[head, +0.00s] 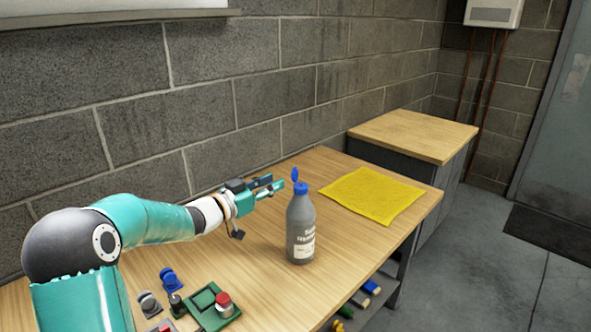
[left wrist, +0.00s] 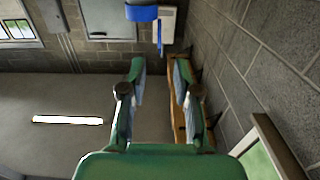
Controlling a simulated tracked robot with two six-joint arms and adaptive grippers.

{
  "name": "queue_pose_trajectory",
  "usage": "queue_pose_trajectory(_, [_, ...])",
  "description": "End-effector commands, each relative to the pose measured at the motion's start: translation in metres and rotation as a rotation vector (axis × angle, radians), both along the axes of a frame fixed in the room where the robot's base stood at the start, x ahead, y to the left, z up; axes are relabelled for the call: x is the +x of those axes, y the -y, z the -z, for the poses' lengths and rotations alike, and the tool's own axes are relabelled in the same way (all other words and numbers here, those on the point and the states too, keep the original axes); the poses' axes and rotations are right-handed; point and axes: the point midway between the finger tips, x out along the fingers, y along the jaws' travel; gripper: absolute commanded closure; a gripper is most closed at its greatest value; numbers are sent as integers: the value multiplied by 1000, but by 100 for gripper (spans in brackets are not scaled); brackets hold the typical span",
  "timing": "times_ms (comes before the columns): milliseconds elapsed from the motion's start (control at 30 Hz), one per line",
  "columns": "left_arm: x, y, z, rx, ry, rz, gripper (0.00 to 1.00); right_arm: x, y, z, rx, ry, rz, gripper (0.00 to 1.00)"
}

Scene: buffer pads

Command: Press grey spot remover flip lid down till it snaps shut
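The grey spot remover bottle (head: 301,235) stands upright on the wooden table, with a label on its front. Its blue cap (head: 301,188) has the flip lid (head: 295,174) standing up, open. My left gripper (head: 275,183) is just left of the cap at about its height, fingers pointing at it, seemingly apart from it. In the left wrist view the two green fingers (left wrist: 159,68) are spread with nothing between them. The blue cap (left wrist: 142,13) and raised lid (left wrist: 160,38) show ahead of the fingertips. My right gripper is not in view.
A yellow cloth (head: 372,196) lies flat right of the bottle. A green box with a red knob (head: 215,306) and small blue and grey parts (head: 171,280) sit at the front left. A block wall (head: 205,95) runs behind the table. A wooden-topped cabinet (head: 415,134) stands beyond.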

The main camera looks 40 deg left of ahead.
Motion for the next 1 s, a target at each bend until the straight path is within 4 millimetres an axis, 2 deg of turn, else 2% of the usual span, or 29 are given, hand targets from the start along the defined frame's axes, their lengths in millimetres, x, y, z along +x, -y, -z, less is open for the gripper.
queue_pose_trajectory(33, [13, 3, -1, 0, 0, 5, 69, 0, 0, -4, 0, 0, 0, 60])
queue_pose_trajectory(200, [49, 6, -1, 0, 0, 6, 69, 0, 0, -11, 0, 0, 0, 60])
queue_pose_trajectory(400, [78, 8, -1, 0, -1, 3, 69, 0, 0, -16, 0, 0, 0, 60])
queue_pose_trajectory(600, [89, 9, 0, 0, -1, 2, 69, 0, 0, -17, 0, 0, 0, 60])
queue_pose_trajectory(867, [90, 9, 0, 0, -1, 3, 69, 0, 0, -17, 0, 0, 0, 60])
queue_pose_trajectory(1000, [90, 9, 0, 0, -1, 3, 90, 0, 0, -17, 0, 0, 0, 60])
